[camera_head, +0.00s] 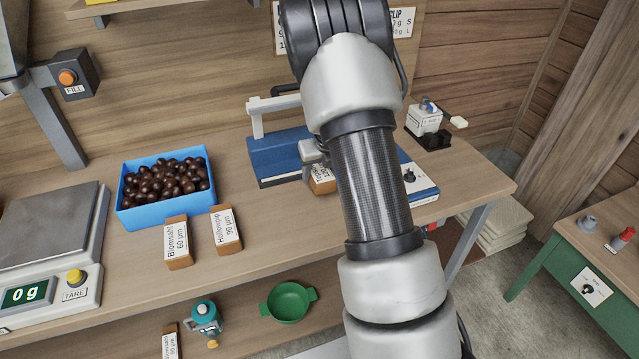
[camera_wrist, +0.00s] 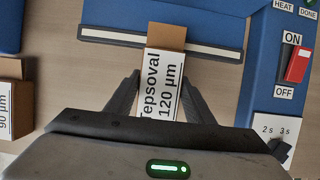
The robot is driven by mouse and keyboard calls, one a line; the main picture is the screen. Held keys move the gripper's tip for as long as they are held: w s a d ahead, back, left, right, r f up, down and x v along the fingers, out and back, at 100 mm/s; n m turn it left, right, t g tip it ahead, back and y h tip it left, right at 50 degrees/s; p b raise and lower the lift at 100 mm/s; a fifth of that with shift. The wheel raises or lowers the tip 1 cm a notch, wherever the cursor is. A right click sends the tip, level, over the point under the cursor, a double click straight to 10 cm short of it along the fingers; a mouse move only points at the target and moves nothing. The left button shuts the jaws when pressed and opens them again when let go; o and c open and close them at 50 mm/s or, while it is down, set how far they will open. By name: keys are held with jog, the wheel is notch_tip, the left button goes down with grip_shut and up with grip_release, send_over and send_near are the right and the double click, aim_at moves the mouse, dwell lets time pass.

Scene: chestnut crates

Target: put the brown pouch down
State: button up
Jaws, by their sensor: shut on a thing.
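The brown pouch (camera_wrist: 163,82) has a white label reading "Tepsoval 120 µm". My gripper (camera_wrist: 160,92) is shut on it, with one finger at each side. In the wrist view the far brown end of the pouch overlaps the dark bar with a white strip (camera_wrist: 105,37) on the blue sealer. In the head view the pouch (camera_head: 322,181) shows in front of the blue sealer (camera_head: 270,155), partly hidden by my arm. I cannot tell whether it touches the bench (camera_head: 270,225).
The sealer's panel (camera_wrist: 278,95) with a red switch stands close right of my gripper. Two labelled pouches, Blomsahl (camera_head: 177,243) and Hollonpip (camera_head: 226,230), stand on the bench at left. A blue crate of chestnuts (camera_head: 150,216) is behind them. Bench front is clear between them and my arm.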

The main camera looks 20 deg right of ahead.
jog(key=shift+f+b, duration=0.3)
jog(key=shift+f, duration=1.35)
jog(key=shift+f, duration=0.2)
jog(key=o, duration=1.2)
